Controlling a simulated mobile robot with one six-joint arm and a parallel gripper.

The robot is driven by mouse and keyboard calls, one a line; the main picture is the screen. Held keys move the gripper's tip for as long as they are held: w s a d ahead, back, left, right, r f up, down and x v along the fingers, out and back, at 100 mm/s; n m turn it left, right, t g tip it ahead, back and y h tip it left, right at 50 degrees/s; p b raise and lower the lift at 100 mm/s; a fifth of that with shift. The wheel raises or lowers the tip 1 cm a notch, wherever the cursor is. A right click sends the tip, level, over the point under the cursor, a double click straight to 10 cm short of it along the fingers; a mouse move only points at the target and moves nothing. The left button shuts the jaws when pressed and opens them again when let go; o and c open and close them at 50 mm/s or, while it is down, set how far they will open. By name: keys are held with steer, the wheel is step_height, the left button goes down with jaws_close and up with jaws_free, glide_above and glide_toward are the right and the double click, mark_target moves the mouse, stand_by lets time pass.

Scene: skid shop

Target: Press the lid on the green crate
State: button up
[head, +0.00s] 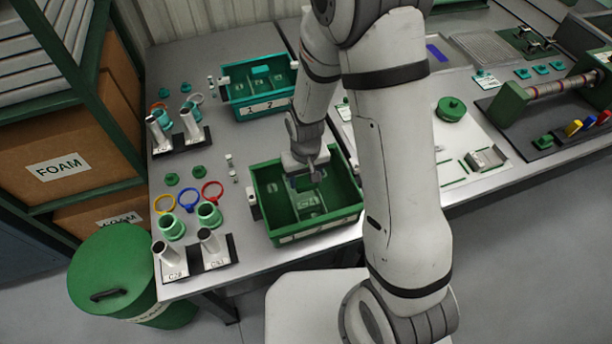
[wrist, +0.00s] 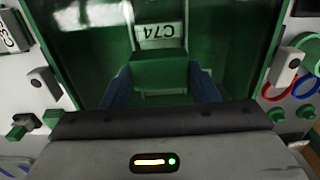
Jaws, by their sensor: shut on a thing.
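The green crate (head: 318,228) stands open-topped near the front edge of the bench, with compartments and small parts inside. My gripper (head: 309,178) reaches down inside it, near its back wall. In the wrist view, my gripper's blue fingers (wrist: 160,92) are shut on a green block (wrist: 160,74). A white label (wrist: 159,33) reading C74 upside down shows just beyond the block. The crate's green interior (wrist: 225,40) surrounds the fingers. White latches (wrist: 284,76) sit at its sides. I cannot make out a separate lid for the crate.
A teal crate (head: 262,107) stands behind. Left of the green crate are coloured rings (head: 188,200), green sleeves (head: 209,214) and white posts (head: 166,262). A lidded green bin (head: 112,270) stands on the floor at left. My arm hides some bench to the right.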

steer(key=o, duration=1.3)
steer(key=shift+c, duration=0.2)
steer(key=shift+o, duration=0.4)
steer(key=o, duration=0.3)
steer(key=shift+r+p, duration=2.65)
steer(key=shift+r, duration=1.4)
